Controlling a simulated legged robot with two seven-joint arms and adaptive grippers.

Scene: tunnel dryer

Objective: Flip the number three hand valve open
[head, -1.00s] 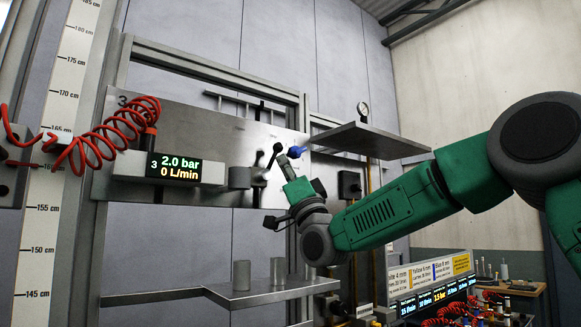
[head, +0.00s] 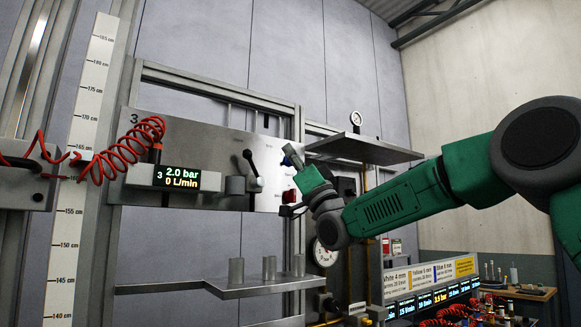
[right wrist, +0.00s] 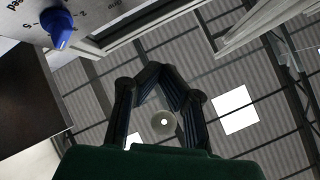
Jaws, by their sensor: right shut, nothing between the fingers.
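The panel marked 3 (head: 215,150) carries a hand valve with a black lever (head: 250,163). The lever points up and slightly left from a pale pivot. My right gripper (head: 292,155) is right of the lever in the head view, apart from it. In the right wrist view its fingers (right wrist: 161,76) are shut together with nothing between them. A blue knob (right wrist: 58,27) on a lettered plate shows at that view's upper left, apart from the fingers. My left gripper is not in view.
A display (head: 180,178) reads 3, 2.0 bar and 0 L/min. A red coiled hose (head: 125,150) hangs left of it. A grey shelf (head: 365,148) juts out behind my right gripper. A lower shelf (head: 245,287) holds several grey cylinders.

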